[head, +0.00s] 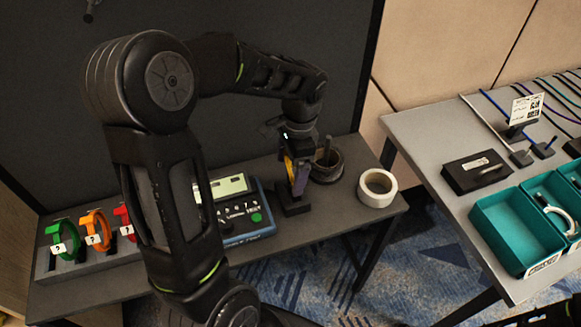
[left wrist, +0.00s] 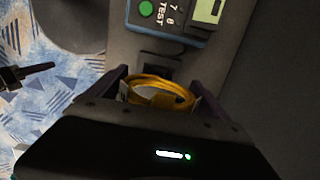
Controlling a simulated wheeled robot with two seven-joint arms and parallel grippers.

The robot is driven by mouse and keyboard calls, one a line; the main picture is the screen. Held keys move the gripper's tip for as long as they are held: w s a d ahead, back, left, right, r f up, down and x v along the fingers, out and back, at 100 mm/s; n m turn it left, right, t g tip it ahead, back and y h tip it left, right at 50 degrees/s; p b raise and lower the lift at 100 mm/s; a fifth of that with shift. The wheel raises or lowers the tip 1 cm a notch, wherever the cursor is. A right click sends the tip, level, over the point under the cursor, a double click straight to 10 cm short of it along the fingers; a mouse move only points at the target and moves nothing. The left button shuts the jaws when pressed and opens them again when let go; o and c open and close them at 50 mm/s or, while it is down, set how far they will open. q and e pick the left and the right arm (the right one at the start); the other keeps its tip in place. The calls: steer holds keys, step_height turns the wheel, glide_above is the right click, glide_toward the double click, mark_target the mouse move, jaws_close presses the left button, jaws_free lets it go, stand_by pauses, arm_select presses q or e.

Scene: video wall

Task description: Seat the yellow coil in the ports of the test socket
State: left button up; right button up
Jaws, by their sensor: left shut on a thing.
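My left gripper (head: 297,178) reaches down over the grey bench and is shut on the yellow coil (head: 289,170). In the left wrist view the yellow coil (left wrist: 160,92) sits between the two fingers of the left gripper (left wrist: 158,88). The test socket (head: 293,204), a small dark block, stands just below the coil beside the blue tester. In the left wrist view the test socket (left wrist: 158,66) is partly hidden behind the coil. I cannot tell whether the coil touches its ports. A dark part at the head view's bottom right may be my right gripper; its jaws are unclear.
The blue tester (head: 258,226) with a green button stands left of the socket. A dark cup (head: 327,170) and a white tape roll (head: 377,188) stand to the right. Green, orange and red coils (head: 97,230) hang at left. Teal bins (head: 516,232) are on the right table.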

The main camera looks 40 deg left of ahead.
mark_target(291, 176)
arm_select(q)
steer(key=shift+f, duration=0.15)
steer(key=shift+f+b, duration=0.4)
steer(key=shift+f, duration=0.05)
steer(key=shift+f+b, duration=0.45)
steer(key=shift+f, duration=0.2)
stand_by(1.0)
steer(key=shift+f, duration=0.45)
steer(key=shift+f+b, duration=0.45)
steer(key=shift+b, duration=0.05)
stand_by(0.4)
steer(key=o, duration=1.3)
